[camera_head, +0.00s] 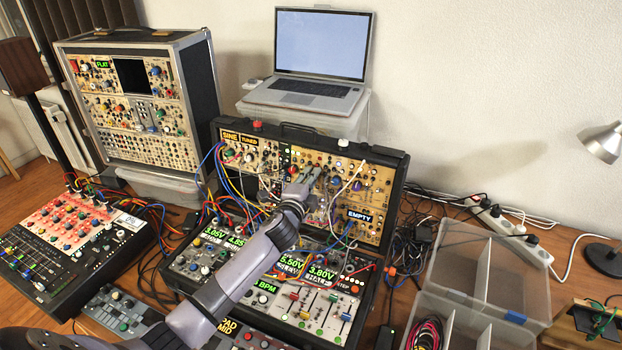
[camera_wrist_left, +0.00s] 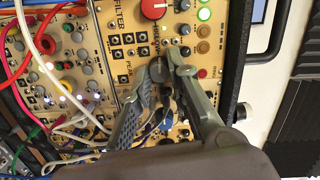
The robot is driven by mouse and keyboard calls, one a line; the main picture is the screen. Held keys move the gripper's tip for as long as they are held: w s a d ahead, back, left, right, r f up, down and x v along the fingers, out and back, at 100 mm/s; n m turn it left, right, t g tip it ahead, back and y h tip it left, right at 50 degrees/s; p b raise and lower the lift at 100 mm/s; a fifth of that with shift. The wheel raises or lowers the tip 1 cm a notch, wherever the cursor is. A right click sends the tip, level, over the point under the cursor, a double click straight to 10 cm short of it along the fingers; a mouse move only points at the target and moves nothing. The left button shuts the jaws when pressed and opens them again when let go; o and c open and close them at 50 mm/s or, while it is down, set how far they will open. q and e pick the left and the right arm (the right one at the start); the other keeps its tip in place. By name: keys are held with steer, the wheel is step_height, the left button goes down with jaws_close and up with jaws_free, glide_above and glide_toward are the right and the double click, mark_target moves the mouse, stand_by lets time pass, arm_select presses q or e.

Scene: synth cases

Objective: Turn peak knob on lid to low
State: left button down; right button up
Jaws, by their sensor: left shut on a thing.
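The lid (camera_head: 395,180) of the middle black case stands up behind its base, filled with gold modules, knobs and patch cables. My left gripper (camera_head: 306,177) reaches up to the middle of the lid's panel. In the left wrist view my left gripper (camera_wrist_left: 163,64) is shut on a small grey knob (camera_wrist_left: 159,72) on a gold module. A label that seems to read PEAK stands left of it. The fingers hide part of the knob, so I cannot tell where it points. My right gripper is not in view.
Colored patch cables (camera_head: 236,190) hang close left of my gripper. A red knob (camera_wrist_left: 154,8) sits close by on the panel. The case base (camera_head: 318,310) has lit displays and sliders. A laptop (camera_head: 318,60) stands behind; clear boxes (camera_head: 490,270) lie to the right.

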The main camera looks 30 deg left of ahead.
arm_select(q)
steer(key=shift+f+n, duration=0.1)
steer(key=shift+n, duration=0.5)
steer(key=c, duration=1.5)
jaws_free()
steer(key=shift+s, duration=0.1)
steer(key=s, duration=0.4)
steer(key=s+d+r, duration=0.1)
steer(key=s, duration=0.2)
steer(key=s+d, duration=0.1)
steer(key=s, duration=0.3)
steer(key=shift+s+r, duration=0.15)
steer(key=shift+s, duration=0.15)
